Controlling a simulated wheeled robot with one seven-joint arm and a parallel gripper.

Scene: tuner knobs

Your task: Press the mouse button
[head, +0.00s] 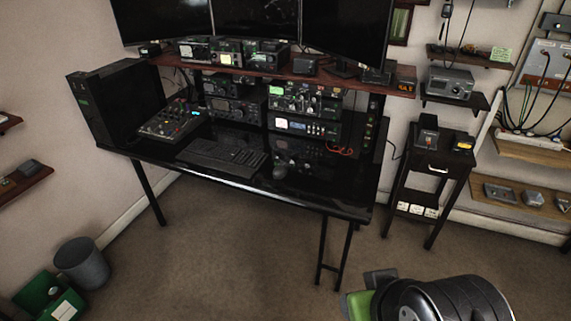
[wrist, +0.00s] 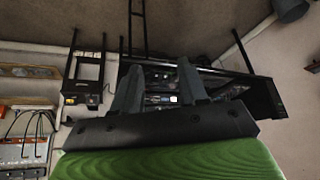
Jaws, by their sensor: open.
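The mouse (head: 281,161) is a small dark shape on the glossy black desk (head: 300,190), just right of the keyboard (head: 222,155) in the head view. It is hard to separate from the dark desktop, and its button cannot be made out. My gripper (wrist: 159,67) shows in the wrist view with its two grey fingers apart and nothing between them. In the head view, part of my gripper shows at the lower right, in front of the desk and well away from the mouse. I cannot pick out the mouse in the wrist view.
A black PC tower (head: 100,108) stands at the desk's left. A small side table (head: 428,170) is at the right. The carpet before the desk is clear; a bin (head: 82,262) stands left.

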